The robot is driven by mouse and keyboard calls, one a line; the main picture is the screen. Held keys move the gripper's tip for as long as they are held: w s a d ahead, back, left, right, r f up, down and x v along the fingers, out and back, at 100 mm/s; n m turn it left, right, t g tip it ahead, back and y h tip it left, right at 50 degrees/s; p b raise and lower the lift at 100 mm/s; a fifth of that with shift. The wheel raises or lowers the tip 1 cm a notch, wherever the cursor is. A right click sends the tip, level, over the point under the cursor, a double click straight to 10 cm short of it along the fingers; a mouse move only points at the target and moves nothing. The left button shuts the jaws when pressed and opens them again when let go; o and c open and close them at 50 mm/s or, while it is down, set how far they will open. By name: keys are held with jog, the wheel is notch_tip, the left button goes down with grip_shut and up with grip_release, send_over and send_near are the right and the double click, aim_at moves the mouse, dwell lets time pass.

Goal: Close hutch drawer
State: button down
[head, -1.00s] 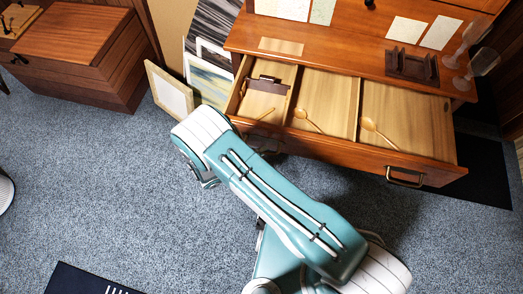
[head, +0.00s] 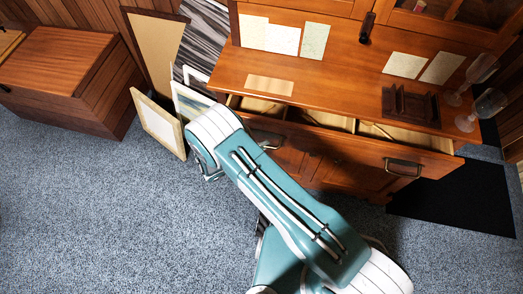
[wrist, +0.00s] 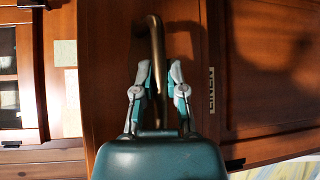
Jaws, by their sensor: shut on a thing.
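The hutch drawer (head: 340,149) is partly open, with a narrow strip of its inside showing below the hutch top (head: 330,80). A wooden spoon lies partly visible in it. The drawer has a brass handle at the right (head: 403,168) and another at the left, which shows in the wrist view (wrist: 153,40). My gripper (wrist: 160,76) has its two fingers on either side of the left handle and is shut on it. In the head view my arm hides most of the gripper.
A wooden chest (head: 70,75) stands at the left. Picture frames (head: 158,122) lean beside the hutch's left side. Wine glasses (head: 486,105) and a dark wooden holder (head: 410,104) stand on the hutch top. A dark mat (head: 460,197) lies at the right; the carpet in front is clear.

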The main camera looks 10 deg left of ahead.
aim_at(268, 130)
jog(key=w, duration=0.6)
jog(key=shift+w+d+f, duration=0.15)
jog(key=shift+w+f, duration=0.1)
jog(key=shift+w, duration=0.15)
jog(key=c, duration=0.7)
grip_release()
jog(key=shift+r, duration=0.1)
jog(key=v, duration=1.2)
jog(key=shift+w, duration=0.1)
